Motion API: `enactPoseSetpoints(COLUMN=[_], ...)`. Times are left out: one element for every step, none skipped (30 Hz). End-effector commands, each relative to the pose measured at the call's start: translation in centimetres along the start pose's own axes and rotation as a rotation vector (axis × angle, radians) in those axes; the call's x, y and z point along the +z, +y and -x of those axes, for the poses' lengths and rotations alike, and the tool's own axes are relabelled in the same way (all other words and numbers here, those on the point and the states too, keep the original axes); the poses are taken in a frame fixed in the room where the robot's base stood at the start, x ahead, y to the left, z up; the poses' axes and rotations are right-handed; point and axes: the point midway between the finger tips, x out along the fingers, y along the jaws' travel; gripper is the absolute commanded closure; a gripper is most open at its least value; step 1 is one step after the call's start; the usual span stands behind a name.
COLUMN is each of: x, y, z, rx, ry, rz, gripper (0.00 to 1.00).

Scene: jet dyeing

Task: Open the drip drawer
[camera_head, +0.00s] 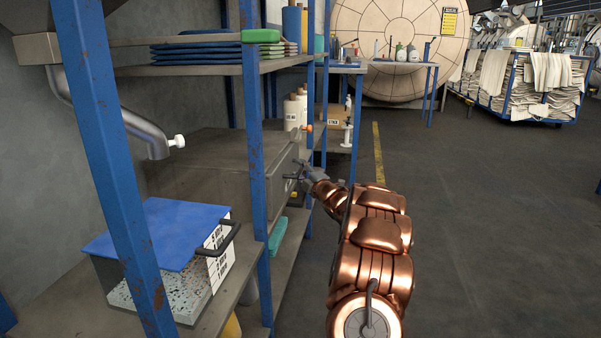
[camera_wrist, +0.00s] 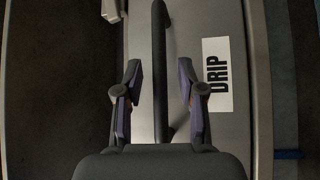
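The drip drawer is the front of a grey metal box (camera_head: 205,165) on the blue-posted shelf in the head view. In the wrist view its grey front panel (camera_wrist: 225,45) bears a white label reading DRIP (camera_wrist: 217,75). A long dark bar handle (camera_wrist: 159,50) runs up the panel. My gripper (camera_wrist: 159,92) is open, with one finger on each side of the handle and a gap visible on both sides. In the head view my gripper (camera_head: 298,177) is at the box's front face, small and partly hidden by my arm. I see no clear gap at the drawer front.
A blue shelf post (camera_head: 252,120) stands close left of my gripper. A blue-lidded bin (camera_head: 160,235) with a dark handle sits nearer on the shelf. White bottles (camera_head: 293,110) stand behind the box. The floor (camera_head: 480,220) to the right is clear.

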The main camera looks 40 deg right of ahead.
Motion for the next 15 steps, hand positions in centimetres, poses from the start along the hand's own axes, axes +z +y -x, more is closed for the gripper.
enactPoseSetpoints(x=[-0.01, -0.01, -0.01, -0.01, -0.01, -0.02, -0.01, -0.01, -0.01, -0.02, -0.01, -0.02, -0.02, -0.01, -0.01], y=[0.01, 0.0, 0.0, -0.01, -0.01, -0.01, -0.01, -0.01, -0.02, -0.02, -0.02, 0.0, -0.01, -0.01, -0.01], z=[0.0, 0.0, 0.01, 0.01, 0.01, 0.01, 0.01, 0.01, 0.02, 0.01, 0.02, 0.02, 0.02, 0.02, 0.02], rx=[0.0, 0.0, 0.0, 0.0, 0.0, 0.0, 0.0, 0.0, -0.001, -0.001, -0.001, 0.0, 0.0, -0.001, -0.001], ry=[0.0, 0.0, 0.0, 0.0, 0.0, 0.0, 0.0, 0.0, 0.0, 0.0, 0.0, 0.0, 0.0, 0.0, 0.0], rz=[0.0, 0.0, 0.0, 0.0, 0.0, 0.0, 0.0, 0.0, 0.0, 0.0, 0.0, 0.0, 0.0, 0.0, 0.0], gripper=[0.61, 0.61, 0.61, 0.62, 0.65, 0.69, 0.72, 0.75, 0.8, 0.83, 0.86, 0.9, 0.93, 0.96, 1.0])
